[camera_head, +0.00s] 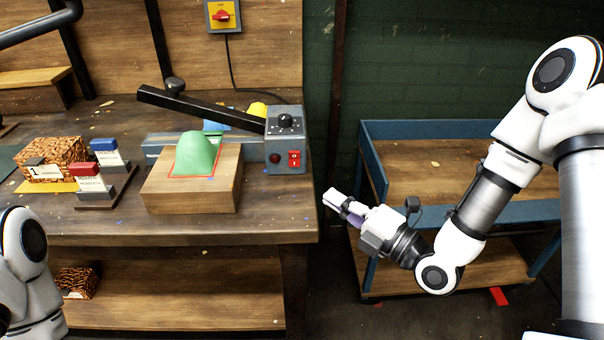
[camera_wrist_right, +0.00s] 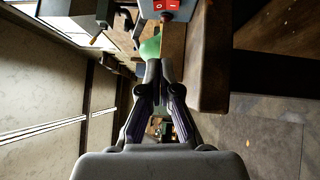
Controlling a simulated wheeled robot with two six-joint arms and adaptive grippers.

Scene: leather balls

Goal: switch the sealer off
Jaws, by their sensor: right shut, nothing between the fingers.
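The sealer (camera_head: 285,122) is a grey box with a black dial and a long black lever arm, raised at a slant to the left. Its red rocker switch (camera_head: 294,158), marked O and I, is on the front face; it also shows at the top of the right wrist view (camera_wrist_right: 166,5). I cannot tell which side is pressed. A small dark red round lamp sits beside it. My right gripper (camera_head: 331,196) is shut and empty, off the bench's right front corner, below and right of the switch, apart from it. My left gripper is out of view; only my left arm shows.
A green pouch-like form (camera_head: 196,155) stands on a wooden block (camera_head: 192,190) before the sealer. A wall isolator (camera_head: 222,16) with a red knob hangs above, with a cable running down. Stamps and a patterned box (camera_head: 50,160) lie left. A blue cart (camera_head: 440,208) stands right.

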